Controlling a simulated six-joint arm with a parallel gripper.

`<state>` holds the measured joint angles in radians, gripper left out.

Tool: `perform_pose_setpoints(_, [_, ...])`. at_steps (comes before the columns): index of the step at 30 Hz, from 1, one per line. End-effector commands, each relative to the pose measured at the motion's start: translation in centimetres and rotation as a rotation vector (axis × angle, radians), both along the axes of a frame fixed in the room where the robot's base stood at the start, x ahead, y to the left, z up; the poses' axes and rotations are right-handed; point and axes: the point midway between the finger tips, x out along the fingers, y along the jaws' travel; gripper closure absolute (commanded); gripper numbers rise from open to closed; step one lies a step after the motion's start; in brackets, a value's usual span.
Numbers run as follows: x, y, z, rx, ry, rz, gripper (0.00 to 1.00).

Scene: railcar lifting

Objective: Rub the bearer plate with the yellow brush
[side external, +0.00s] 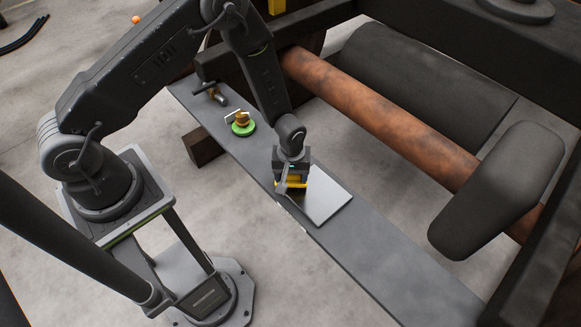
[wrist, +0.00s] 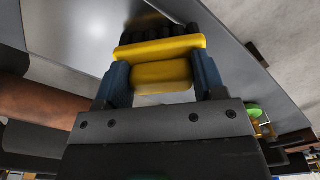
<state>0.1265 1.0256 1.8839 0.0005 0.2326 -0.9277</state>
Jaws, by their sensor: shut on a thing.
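The yellow brush (wrist: 161,75) is between the two blue finger pads of my gripper (wrist: 163,82), which is shut on its handle. Its dark bristles (wrist: 160,30) point toward the bearer plate (wrist: 98,30). In the side view the bearer plate (side external: 325,203) is a light grey square lying on the long dark grey plank. My gripper (side external: 291,180) is over the plate's left part, with a bit of the yellow brush (side external: 293,184) showing below it. I cannot tell whether the bristles touch the plate.
A green round piece with a brass fitting (side external: 242,124) and a dark T-handled tool (side external: 211,92) stand on the plank (side external: 390,262), up-left of the plate. A rusty axle (side external: 385,120) and dark railcar parts lie to the right. The plank's lower right end is clear.

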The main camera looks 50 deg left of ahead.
Motion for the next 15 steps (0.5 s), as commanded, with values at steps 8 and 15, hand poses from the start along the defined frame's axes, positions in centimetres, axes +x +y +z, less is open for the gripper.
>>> perform_pose_setpoints(8, [0.0,-2.8,0.0,0.0,-0.001,-0.006,0.59])
perform_pose_setpoints(15, [0.0,-2.7,-0.1,0.001,0.001,0.001,0.59])
